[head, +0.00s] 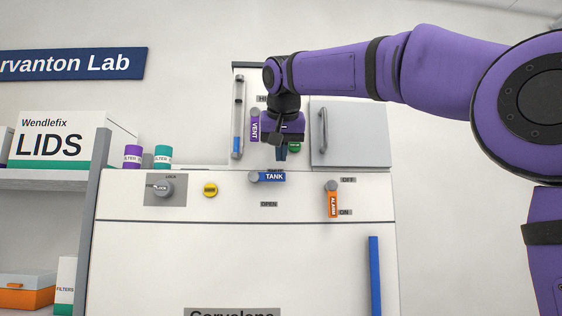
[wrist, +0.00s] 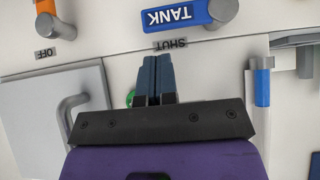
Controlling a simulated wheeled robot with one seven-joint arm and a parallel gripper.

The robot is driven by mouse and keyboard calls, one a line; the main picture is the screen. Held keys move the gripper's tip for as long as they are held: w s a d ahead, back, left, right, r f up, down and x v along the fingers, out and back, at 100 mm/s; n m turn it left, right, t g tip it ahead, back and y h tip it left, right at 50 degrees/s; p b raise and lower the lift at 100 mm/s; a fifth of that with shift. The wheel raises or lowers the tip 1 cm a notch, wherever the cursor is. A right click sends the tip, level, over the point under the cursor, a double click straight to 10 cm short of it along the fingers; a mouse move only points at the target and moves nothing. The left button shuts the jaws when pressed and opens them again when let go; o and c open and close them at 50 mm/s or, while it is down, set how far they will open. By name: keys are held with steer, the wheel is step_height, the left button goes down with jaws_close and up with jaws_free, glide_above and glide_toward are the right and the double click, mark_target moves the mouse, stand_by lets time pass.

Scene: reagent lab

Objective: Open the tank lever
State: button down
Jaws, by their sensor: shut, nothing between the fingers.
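The tank lever (head: 272,177) is a blue handle with white TANK lettering on the machine's front panel. It lies level, with its grey pivot at its left end. An OPEN label (head: 268,204) sits below it. In the wrist view, turned upside down, the tank lever (wrist: 175,16) is at the top, with a SHUT label (wrist: 170,45) beside it. My gripper (head: 281,154) is just above the lever in the head view. In the wrist view my gripper (wrist: 158,58) has its fingers together, empty, pointing at the SHUT label and apart from the lever.
A purple VENT lever (head: 254,126) is left of my gripper, and an orange ALARM lever (head: 333,203) is lower right. A yellow knob (head: 210,190) and a lock knob (head: 162,188) lie left. A grey door with a handle (head: 323,130) is right. The panel below the tank lever is clear.

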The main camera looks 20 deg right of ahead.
mark_target(283, 178)
steer(key=shift+f, duration=1.1)
steer(key=shift+d+f+y, duration=0.2)
steer(key=shift+f+y, duration=0.1)
steer(key=shift+y, duration=0.1)
steer(key=shift+s+d+f+m+t+y, duration=0.15)
steer(key=shift+f+m+t+y, duration=0.15)
steer(key=shift+f+m+y, duration=0.15)
steer(key=shift+d+f+m+t+y, duration=0.15)
steer(key=shift+f+m+t+y, duration=0.35)
steer(key=shift+f+y, duration=0.3)
steer(key=f+y, duration=0.1)
steer(key=f+m+t+y, duration=0.1)
steer(key=f+m+y, duration=0.1)
steer(key=y, duration=0.1)
steer(key=shift+a+f+m+t, duration=0.1)
steer(key=shift+a+m+t, duration=0.15)
steer(key=shift+t, duration=0.05)
steer(key=shift+w+a+f+m+t+y, duration=0.2)
steer(key=shift+a+f+m+t+y, duration=0.15)
steer(key=shift+f+m+t+y, duration=0.3)
steer(key=shift+w+a+f, duration=0.25)
steer(key=shift+a+f, duration=0.5)
steer(key=shift+f, duration=0.15)
steer(key=shift+w+a+f, duration=0.15)
steer(key=shift+a+f, duration=0.15)
steer(key=shift+a, duration=0.2)
